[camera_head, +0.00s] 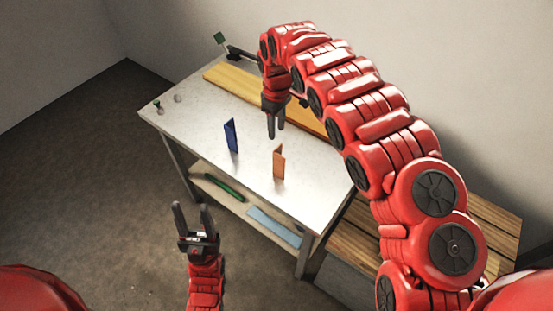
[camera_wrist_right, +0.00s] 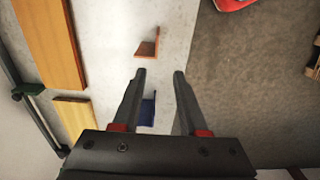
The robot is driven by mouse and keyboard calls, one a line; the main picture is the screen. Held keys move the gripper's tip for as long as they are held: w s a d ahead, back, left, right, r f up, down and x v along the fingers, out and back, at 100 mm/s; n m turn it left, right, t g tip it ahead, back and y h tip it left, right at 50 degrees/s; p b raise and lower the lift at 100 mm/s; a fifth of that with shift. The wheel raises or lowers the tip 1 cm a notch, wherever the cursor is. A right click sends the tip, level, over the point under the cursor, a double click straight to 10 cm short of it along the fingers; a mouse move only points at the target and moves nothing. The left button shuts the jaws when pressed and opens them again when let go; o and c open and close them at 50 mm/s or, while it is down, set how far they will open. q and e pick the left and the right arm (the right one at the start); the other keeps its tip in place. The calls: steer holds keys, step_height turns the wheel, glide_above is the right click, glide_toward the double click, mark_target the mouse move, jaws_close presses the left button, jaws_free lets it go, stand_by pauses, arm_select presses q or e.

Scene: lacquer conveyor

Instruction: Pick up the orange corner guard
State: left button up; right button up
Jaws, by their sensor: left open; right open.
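The orange corner guard (camera_head: 279,162) stands upright on the grey table (camera_head: 195,94) in the head view. It also shows in the right wrist view (camera_wrist_right: 148,44), beyond the fingertips. A blue corner guard (camera_head: 231,135) stands to its left; in the right wrist view the blue guard (camera_wrist_right: 147,110) is partly hidden behind a finger. My right gripper (camera_head: 275,135) is open and empty, pointing down above the table, apart from the orange guard; its fingers show in the right wrist view (camera_wrist_right: 160,75). My left gripper (camera_head: 192,208) is open and empty, in front of the table.
Wooden boards (camera_head: 228,80) lie along the table's back edge, near a green-ended clamp (camera_head: 221,40). A lower shelf (camera_head: 205,183) holds a green item (camera_head: 224,188) and a blue item (camera_head: 275,227). A slatted wooden surface (camera_head: 366,239) stands at the right.

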mark_target(279, 155)
steer(key=f+b, duration=0.1)
steer(key=f, duration=0.4)
steer(key=f+b, duration=0.1)
steer(key=f, duration=0.4)
steer(key=f+b, duration=0.1)
steer(key=f, duration=0.4)
steer(key=shift+w+d+b, duration=0.2)
steer(key=shift+d+b, duration=0.15)
steer(key=shift+d, duration=0.05)
steer(key=shift+f, duration=1.05)
jaws_close()
